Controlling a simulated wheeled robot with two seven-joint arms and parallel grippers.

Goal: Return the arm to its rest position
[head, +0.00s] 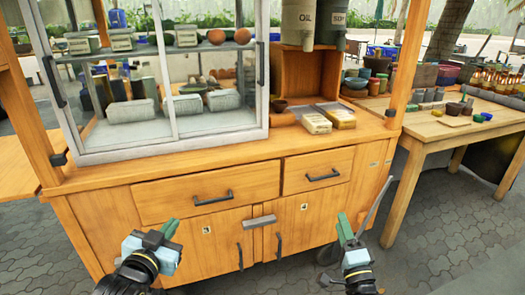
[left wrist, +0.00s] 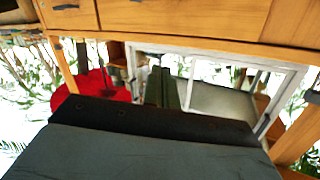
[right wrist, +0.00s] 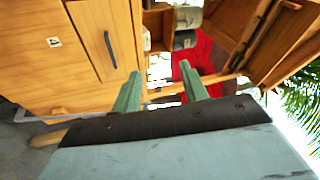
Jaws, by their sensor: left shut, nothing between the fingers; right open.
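My left gripper (head: 172,228) is low in front of the cart in the head view, pointing up, with its green fingers together and empty. Its closed fingers (left wrist: 162,88) also show in the left wrist view. My right gripper (head: 350,228) is in front of the cart's right side. In the right wrist view its two green fingers (right wrist: 161,88) stand apart with nothing between them. A thin grey rod (head: 377,205) slants up beside the right gripper in the head view; I cannot tell what it belongs to. Both grippers look clear of the cart.
The wooden cart (head: 130,205) has drawers, doors and a glass case (head: 165,130). A side table (head: 425,130) with bowls, jars and cups stands right. Paved floor (head: 450,235) is open at lower right.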

